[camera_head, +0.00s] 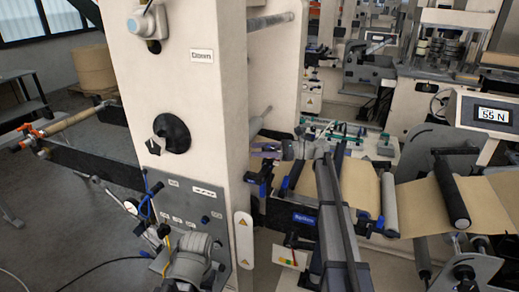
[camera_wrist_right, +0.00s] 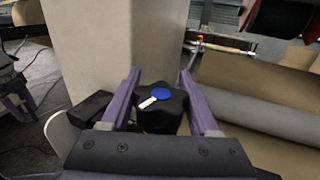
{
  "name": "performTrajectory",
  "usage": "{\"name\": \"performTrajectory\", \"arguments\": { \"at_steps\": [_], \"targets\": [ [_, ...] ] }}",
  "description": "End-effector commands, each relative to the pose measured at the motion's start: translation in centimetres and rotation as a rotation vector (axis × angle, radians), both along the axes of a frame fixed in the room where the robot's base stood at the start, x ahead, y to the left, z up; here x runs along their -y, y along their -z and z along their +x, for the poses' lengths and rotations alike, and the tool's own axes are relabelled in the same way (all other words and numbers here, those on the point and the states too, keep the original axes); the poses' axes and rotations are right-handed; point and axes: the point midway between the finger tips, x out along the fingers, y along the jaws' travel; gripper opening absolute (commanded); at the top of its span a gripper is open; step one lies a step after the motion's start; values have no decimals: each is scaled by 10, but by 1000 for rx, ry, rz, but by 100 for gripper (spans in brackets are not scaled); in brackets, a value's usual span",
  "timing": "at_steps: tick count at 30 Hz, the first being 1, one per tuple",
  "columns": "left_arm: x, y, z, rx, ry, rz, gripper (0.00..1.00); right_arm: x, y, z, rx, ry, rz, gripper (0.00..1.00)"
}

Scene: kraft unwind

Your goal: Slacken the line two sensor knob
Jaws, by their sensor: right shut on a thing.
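The sensor knob (camera_wrist_right: 165,108) is black and lobed, with a blue cap and a white pointer mark. In the right wrist view it sits between the two purple fingers of my right gripper (camera_wrist_right: 160,75), which is shut on it. In the head view my right gripper (camera_head: 264,150) is beside the right side of the cream column, and the knob cannot be made out there.
The cream column (camera_head: 190,70) stands close by, with a black dial (camera_head: 170,134) on its face. A display (camera_head: 485,113) at right reads 55 N. Brown kraft web (camera_head: 425,205) runs over rollers at right, below it.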

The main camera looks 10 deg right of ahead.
Motion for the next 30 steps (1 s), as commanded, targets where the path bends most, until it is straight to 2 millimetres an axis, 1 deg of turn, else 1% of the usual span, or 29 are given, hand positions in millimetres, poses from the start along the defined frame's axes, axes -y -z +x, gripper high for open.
{"name": "performTrajectory", "arguments": {
  "at_steps": [1,6,12,21,30],
  "targets": [
    [0,1,0,0,0,0,50,1,3,3,-3,-37,-9,6],
    [0,1,0,0,0,0,50,0,3,-2,-3,-153,-9,6],
    [0,1,0,0,0,0,50,-1,3,-7,-3,-249,-9,6],
    [0,1,0,0,0,0,50,-1,3,-11,-3,-313,-9,6],
    [0,1,0,0,0,0,50,-2,3,-12,-3,-319,-9,6]
  ]
}}
